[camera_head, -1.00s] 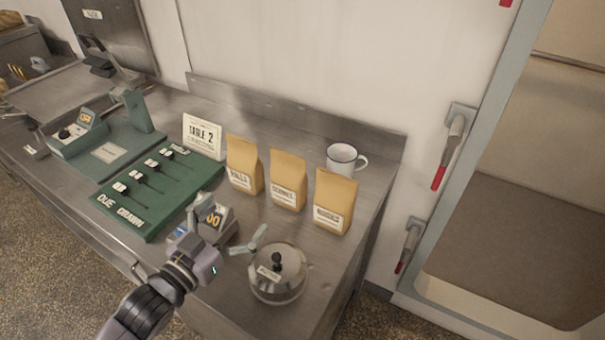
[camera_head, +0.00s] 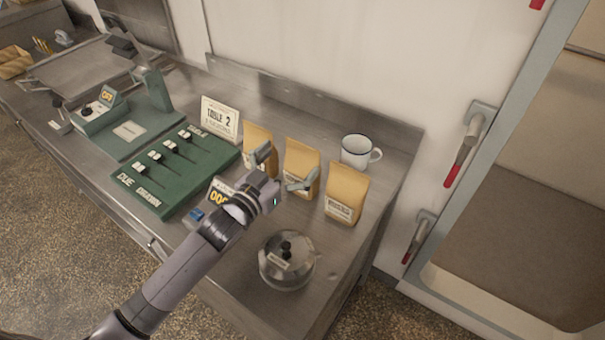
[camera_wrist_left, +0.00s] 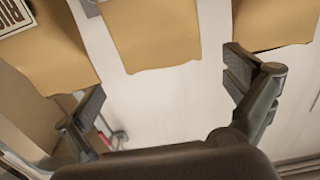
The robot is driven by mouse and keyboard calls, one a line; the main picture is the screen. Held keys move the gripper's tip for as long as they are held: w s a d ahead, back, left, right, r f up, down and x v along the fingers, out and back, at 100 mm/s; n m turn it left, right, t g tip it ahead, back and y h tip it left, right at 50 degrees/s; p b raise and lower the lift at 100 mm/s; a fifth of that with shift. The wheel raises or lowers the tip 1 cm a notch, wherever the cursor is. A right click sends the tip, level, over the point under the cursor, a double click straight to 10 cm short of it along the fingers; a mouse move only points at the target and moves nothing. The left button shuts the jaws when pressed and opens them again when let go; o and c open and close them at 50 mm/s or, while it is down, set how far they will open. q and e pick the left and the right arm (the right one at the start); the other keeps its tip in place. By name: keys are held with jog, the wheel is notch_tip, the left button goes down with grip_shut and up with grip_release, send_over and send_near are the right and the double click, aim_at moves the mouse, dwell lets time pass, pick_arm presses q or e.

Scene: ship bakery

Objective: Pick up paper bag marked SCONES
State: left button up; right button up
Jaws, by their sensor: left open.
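Three tan paper bags stand upright in a row on the steel counter. The middle one is the SCONES bag (camera_head: 303,160); its label is partly hidden by a finger of my left gripper (camera_head: 281,170). The left gripper is open and empty, its fingers spread in front of the left and middle bags. In the left wrist view, which looks upside down, the SCONES bag (camera_wrist_left: 155,35) lies between and beyond the open fingers (camera_wrist_left: 165,90), with no clear contact. My right gripper is not in view.
The left bag (camera_head: 257,137) and right bag (camera_head: 346,193) stand close on either side. A white mug (camera_head: 357,152) is behind, and a lidded metal pot (camera_head: 287,262) stands in front. A Table 2 card (camera_head: 220,119), green slider panel (camera_head: 178,170) and number display (camera_head: 218,197) are to the left.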

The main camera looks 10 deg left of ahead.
aim_at(302, 148)
pick_arm(q)
jog(key=shift+w+d+r+p, duration=0.15)
jog(key=shift+w+p, duration=0.15)
jog(key=shift+w, duration=0.2)
jog(key=shift+p+x, duration=0.8)
jog(key=shift+x, duration=1.4)
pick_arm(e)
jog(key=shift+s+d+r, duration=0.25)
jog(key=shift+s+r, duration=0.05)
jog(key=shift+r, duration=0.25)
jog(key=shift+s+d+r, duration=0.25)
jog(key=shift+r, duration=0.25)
pick_arm(q)
jog(key=shift+c, duration=0.2)
jog(key=c, duration=1.6)
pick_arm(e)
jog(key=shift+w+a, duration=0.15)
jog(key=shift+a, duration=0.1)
